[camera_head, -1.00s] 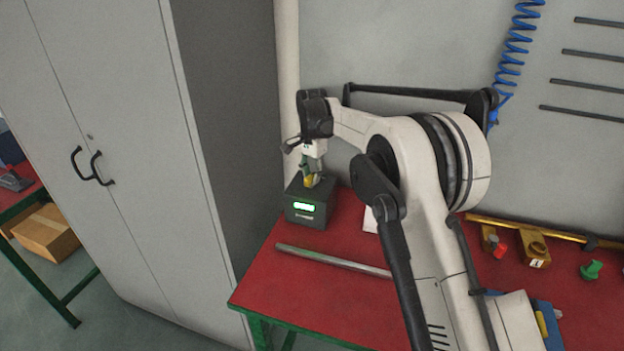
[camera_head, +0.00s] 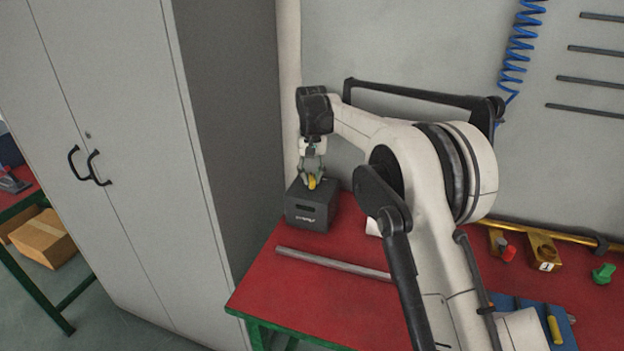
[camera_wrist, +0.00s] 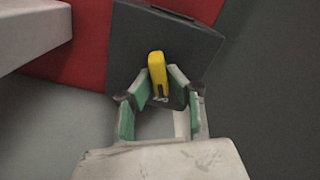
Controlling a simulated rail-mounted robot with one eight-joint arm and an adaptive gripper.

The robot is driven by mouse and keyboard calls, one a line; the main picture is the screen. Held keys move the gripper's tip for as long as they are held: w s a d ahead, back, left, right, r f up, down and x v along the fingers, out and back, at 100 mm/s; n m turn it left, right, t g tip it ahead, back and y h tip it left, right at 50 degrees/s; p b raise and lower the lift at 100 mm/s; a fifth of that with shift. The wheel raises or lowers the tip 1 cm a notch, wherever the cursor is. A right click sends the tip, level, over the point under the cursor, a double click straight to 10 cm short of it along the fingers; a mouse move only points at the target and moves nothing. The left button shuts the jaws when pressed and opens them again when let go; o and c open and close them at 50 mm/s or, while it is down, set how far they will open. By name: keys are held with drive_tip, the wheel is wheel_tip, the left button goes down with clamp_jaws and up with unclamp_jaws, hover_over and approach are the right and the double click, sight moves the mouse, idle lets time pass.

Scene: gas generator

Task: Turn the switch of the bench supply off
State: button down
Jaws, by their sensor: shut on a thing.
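The bench supply (camera_head: 309,213) is a dark grey box at the far left of the red table, and its front display is dark. Its yellow switch (camera_head: 312,183) is on the top face. My gripper (camera_head: 312,177) points down at it from above, fingers shut on the switch. In the wrist view, the yellow switch (camera_wrist: 157,70) shows between the green-padded fingers of my gripper (camera_wrist: 158,90), over the dark top of the bench supply (camera_wrist: 135,40). The exact finger contact is partly hidden.
A metal rod (camera_head: 333,263) lies on the red table (camera_head: 300,300) in front of the supply. A tall grey cabinet (camera_head: 120,150) stands close on the left. Brass fittings (camera_head: 543,252), a green part (camera_head: 603,273) and a blue tray (camera_head: 560,318) are at the right.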

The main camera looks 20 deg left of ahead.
sight(310, 175)
drive_tip(key=shift+n, duration=0.4)
drive_tip(key=c, duration=1.7)
unclamp_jaws()
drive_tip(key=shift+r, duration=0.15)
wheel_tip(310, 175, up, 12)
drive_tip(key=shift+f, duration=0.1)
drive_tip(key=shift+a, duration=0.15)
